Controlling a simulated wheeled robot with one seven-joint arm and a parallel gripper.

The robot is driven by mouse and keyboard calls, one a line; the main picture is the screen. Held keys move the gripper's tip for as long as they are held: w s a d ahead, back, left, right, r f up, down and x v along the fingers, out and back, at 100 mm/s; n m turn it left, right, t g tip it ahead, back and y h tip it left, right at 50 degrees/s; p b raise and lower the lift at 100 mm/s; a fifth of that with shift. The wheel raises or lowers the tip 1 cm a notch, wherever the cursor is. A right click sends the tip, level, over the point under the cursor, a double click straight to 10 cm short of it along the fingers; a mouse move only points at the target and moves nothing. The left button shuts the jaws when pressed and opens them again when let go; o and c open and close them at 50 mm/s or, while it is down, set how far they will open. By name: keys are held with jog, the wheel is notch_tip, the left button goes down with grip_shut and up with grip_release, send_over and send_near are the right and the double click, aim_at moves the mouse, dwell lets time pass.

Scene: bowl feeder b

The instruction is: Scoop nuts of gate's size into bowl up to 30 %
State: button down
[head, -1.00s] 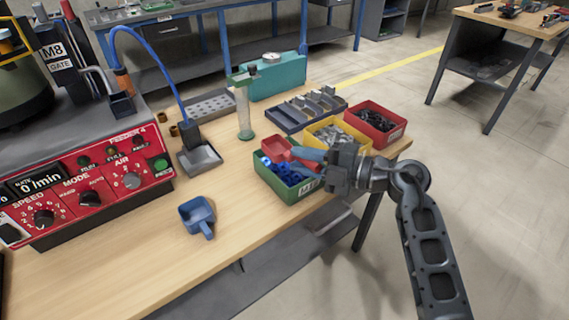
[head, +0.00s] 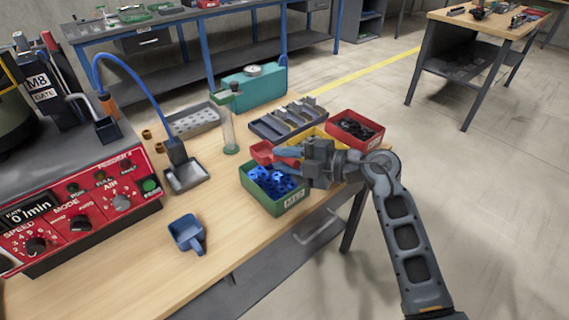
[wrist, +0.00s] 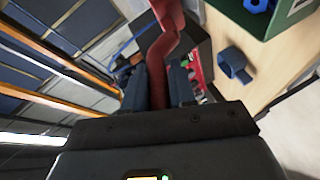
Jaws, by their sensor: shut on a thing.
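My gripper (head: 296,153) is shut on the handle of a red scoop (head: 262,152). The handle shows between the fingers in the wrist view (wrist: 157,75). The scoop is over the rear edge of a green bin (head: 256,192) holding blue nuts (head: 268,181); whether nuts lie in the scoop I cannot tell. The bin's front label is too small to read surely. The gate label (head: 40,82) reads M8. The feeder bowl (head: 10,110) is cut off at the left edge, its inside hidden. A blue scoop (head: 187,232) lies on the table.
A yellow bin (head: 328,139), partly behind my gripper, and a red bin (head: 355,130) with dark parts stand right of the green bin. A clear cylinder (head: 229,130) stands behind it. The red feeder panel (head: 85,215) is at left. The table front is mostly clear.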

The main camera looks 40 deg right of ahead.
jog(key=shift+w+d+r+m+h+p, duration=0.25)
jog(key=shift+w+r+p, duration=0.1)
jog(key=shift+r+p, duration=0.15)
jog(key=shift+w+d+r+m+h+p, duration=0.25)
jog(key=shift+w+r+p, duration=0.1)
jog(key=shift+r, duration=0.2)
jog(key=shift+w+d, duration=0.15)
jog(key=shift+w, duration=0.05)
jog(key=shift+m+g+h, duration=0.3)
jog(key=shift+g, duration=0.1)
notch_tip(320, 180, down, 6)
jog(key=b, duration=0.6)
jog(key=shift+w+f+b, duration=0.15)
jog(key=shift+b, duration=0.15)
jog(key=shift+f+b, duration=0.3)
jog(key=shift+f, duration=2.1)
jog(key=shift+r+p, duration=0.2)
jog(key=shift+p, duration=0.95)
jog(key=shift+p, duration=0.45)
